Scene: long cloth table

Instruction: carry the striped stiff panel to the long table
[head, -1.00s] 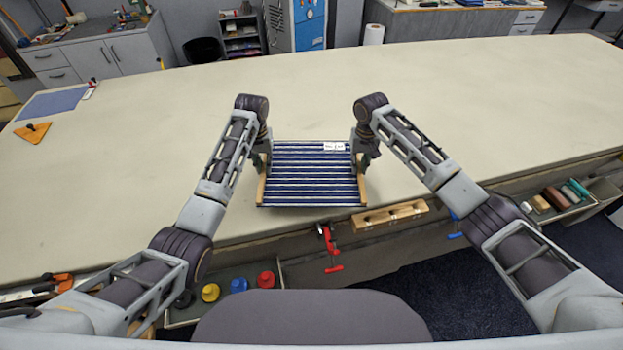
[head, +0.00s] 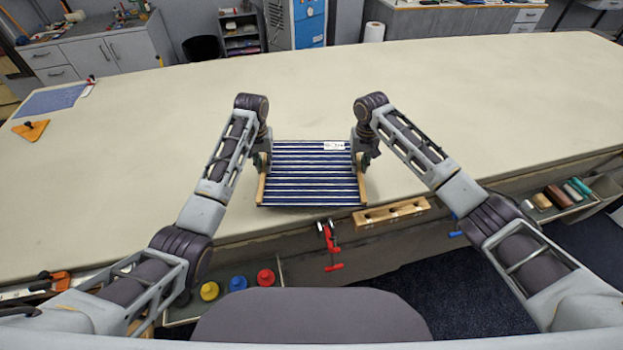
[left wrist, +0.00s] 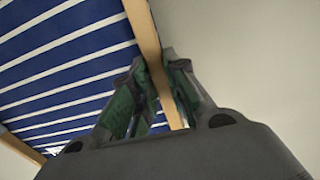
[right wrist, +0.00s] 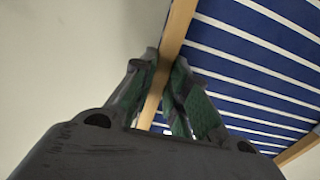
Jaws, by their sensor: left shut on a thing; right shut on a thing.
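The striped stiff panel (head: 310,180) is blue with white stripes, with wooden strips along its left and right sides and a small white label near its far right corner. It lies flat-looking over the near edge of the long table (head: 450,110); whether it touches the cloth I cannot tell. My left gripper (head: 263,160) is shut on the left wooden strip, which also shows in the left wrist view (left wrist: 143,35). My right gripper (head: 358,158) is shut on the right wooden strip, seen between the fingers in the right wrist view (right wrist: 172,45).
The tabletop beyond the panel is wide and clear. An orange triangular tool (head: 31,130) and a blue sheet (head: 50,101) lie at the far left. A wooden block with holes (head: 390,212) and a red clamp (head: 329,247) are at the table's near edge.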

